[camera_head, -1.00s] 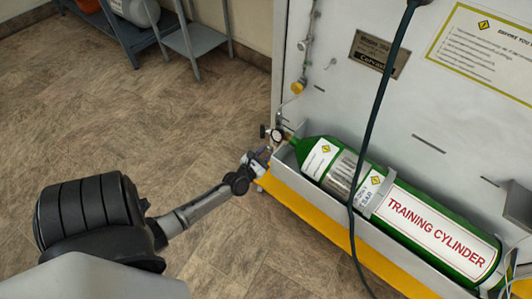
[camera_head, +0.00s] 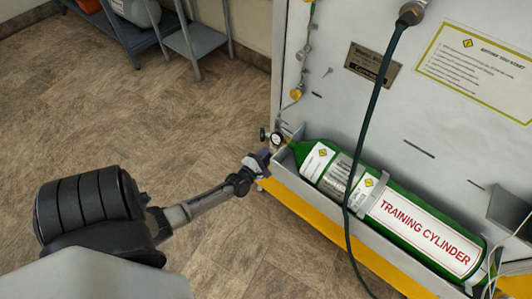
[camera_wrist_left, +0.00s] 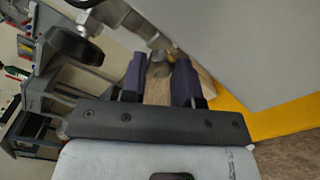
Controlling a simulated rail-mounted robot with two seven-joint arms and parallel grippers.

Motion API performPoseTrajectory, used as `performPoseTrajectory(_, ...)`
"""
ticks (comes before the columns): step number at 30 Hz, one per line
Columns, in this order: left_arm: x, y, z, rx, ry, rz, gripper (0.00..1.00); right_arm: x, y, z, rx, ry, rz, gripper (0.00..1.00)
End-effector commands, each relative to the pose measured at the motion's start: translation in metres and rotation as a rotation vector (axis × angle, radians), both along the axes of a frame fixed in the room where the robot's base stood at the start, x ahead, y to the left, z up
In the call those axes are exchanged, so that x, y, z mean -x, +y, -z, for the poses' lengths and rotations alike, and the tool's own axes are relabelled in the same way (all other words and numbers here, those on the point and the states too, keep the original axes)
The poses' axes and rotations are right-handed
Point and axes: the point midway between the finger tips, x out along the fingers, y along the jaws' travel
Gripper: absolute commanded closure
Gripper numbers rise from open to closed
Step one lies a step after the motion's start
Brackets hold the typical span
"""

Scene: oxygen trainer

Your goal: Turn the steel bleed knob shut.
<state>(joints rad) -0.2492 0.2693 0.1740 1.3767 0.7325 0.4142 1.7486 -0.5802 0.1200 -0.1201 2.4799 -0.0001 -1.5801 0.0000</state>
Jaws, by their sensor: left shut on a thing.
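The green training cylinder (camera_head: 420,232) lies in a tray against the grey panel, its neck towards the left. At its neck are a round gauge (camera_head: 276,139) and small valve fittings. My left gripper (camera_head: 261,158) is just below the gauge, at the tray's left end. In the left wrist view, its two purple fingers (camera_wrist_left: 160,66) stand around the end of a steel fitting, which I take as the bleed knob (camera_wrist_left: 160,43). The gripper is shut on it. The fingers partly hide the knob, and its turn angle cannot be read. My right gripper is not in view.
The tray has a yellow front edge (camera_head: 330,240). A dark hose (camera_head: 368,120) hangs in front of the panel and crosses the cylinder. A grey shelf (camera_head: 190,42) stands at the back left. The floor (camera_head: 130,130) left of the tray is clear.

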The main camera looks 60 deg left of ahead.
Motion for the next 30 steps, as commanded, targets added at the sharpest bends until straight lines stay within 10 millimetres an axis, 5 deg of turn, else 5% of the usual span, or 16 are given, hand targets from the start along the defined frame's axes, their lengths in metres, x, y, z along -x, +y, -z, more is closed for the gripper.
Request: performPoseTrajectory(30, 0.000, 0.000, -0.001, -0.890, 0.370, 0.000, 0.95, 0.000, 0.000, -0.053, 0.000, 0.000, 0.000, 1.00)
